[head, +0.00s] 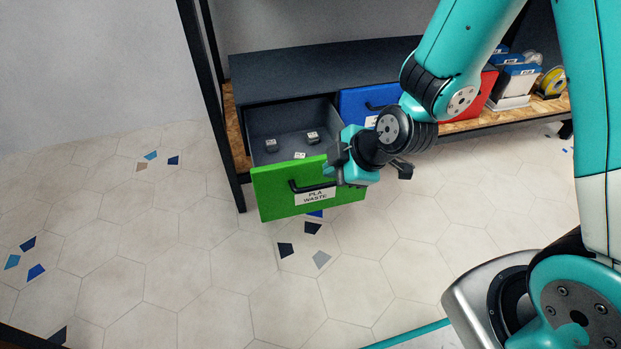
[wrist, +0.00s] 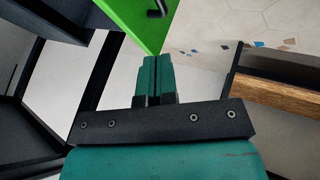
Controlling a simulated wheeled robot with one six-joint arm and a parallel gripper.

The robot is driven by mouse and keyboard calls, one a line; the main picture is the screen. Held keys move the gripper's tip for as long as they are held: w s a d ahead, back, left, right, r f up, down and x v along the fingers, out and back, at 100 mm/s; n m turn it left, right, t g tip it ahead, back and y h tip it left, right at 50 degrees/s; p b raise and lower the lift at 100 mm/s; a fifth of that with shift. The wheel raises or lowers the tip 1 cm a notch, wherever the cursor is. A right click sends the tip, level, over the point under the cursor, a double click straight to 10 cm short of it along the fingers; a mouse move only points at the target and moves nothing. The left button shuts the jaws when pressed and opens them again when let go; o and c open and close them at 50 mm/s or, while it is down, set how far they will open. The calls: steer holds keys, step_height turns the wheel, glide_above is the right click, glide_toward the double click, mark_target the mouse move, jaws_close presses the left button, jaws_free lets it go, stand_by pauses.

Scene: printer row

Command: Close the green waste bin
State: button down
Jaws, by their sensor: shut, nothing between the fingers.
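The green waste bin (head: 276,198) is a drawer with a green front, a black handle and a "PLA WASTE" label. It stands pulled out of the dark cabinet, its grey inside open to view with a few small pale cubes in it. My gripper (head: 333,172) is at the right part of the green front, near the handle. In the wrist view the gripper's fingers (wrist: 158,62) are together and empty, with their tips at the lower edge of the green panel (wrist: 135,18). Whether they touch it I cannot tell.
A blue bin front (head: 360,102) sits right of the green one, and a red one (head: 488,88) beyond it, partly behind my arm. A black shelf post (head: 216,110) stands at the left. The tiled floor (head: 130,250) in front is clear.

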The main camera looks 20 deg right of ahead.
mark_target(301, 171)
steer(key=w+a+f+b, duration=0.1)
steer(key=w+f, duration=0.1)
steer(key=w+a+f+b, duration=0.1)
steer(key=w+f, duration=0.1)
steer(key=w+f+b, duration=0.1)
steer(key=w+f, duration=0.1)
steer(key=shift+w+a+f, duration=0.1)
steer(key=shift+a, duration=0.3)
steer(key=shift+w+b, duration=0.35)
steer(key=shift+w, duration=0.3)
steer(key=shift+w, duration=0.15)
